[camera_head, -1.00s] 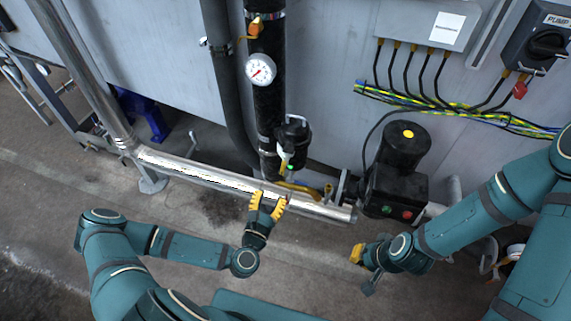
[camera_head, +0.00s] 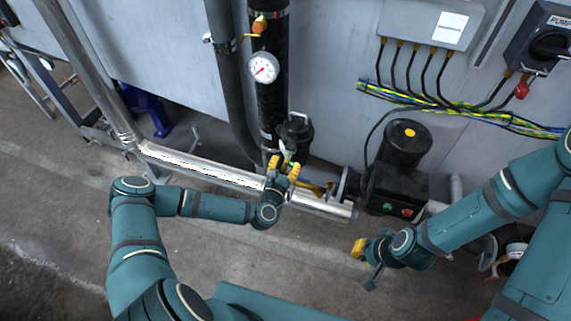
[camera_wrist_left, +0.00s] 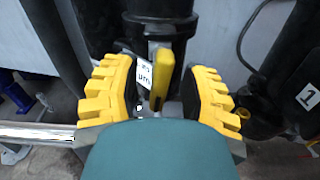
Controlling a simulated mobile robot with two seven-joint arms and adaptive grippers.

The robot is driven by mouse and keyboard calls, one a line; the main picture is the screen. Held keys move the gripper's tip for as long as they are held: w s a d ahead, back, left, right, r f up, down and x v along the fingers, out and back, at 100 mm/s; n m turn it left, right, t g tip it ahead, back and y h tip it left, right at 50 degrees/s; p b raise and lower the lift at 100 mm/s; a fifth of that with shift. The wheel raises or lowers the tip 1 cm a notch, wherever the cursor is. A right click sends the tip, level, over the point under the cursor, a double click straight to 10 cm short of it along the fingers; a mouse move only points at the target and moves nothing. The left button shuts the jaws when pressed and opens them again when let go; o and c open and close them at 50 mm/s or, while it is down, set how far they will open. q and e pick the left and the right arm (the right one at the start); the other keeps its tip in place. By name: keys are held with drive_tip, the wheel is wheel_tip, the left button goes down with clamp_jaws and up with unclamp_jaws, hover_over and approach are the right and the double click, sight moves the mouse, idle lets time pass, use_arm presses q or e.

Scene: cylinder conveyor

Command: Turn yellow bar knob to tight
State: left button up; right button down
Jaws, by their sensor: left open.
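The yellow bar knob (camera_wrist_left: 161,75) stands upright in the left wrist view, on a fitting below a black valve body (camera_wrist_left: 160,22). A white tag (camera_wrist_left: 144,73) hangs just left of it. My left gripper (camera_head: 283,169) is open, with its yellow ribbed fingers on either side of the bar. A gap shows between the bar and each finger in the left wrist view. In the head view the fingers mostly hide the knob. My right gripper (camera_head: 364,262) is low at the right, away from the knob; its finger opening is unclear.
A silver horizontal pipe (camera_head: 210,171) runs behind my left gripper. A black pump motor (camera_head: 400,165) stands to the right. A pressure gauge (camera_head: 263,68) sits on the black vertical pipe above. Open floor lies in front.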

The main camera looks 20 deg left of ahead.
use_arm(q)
clamp_jaws()
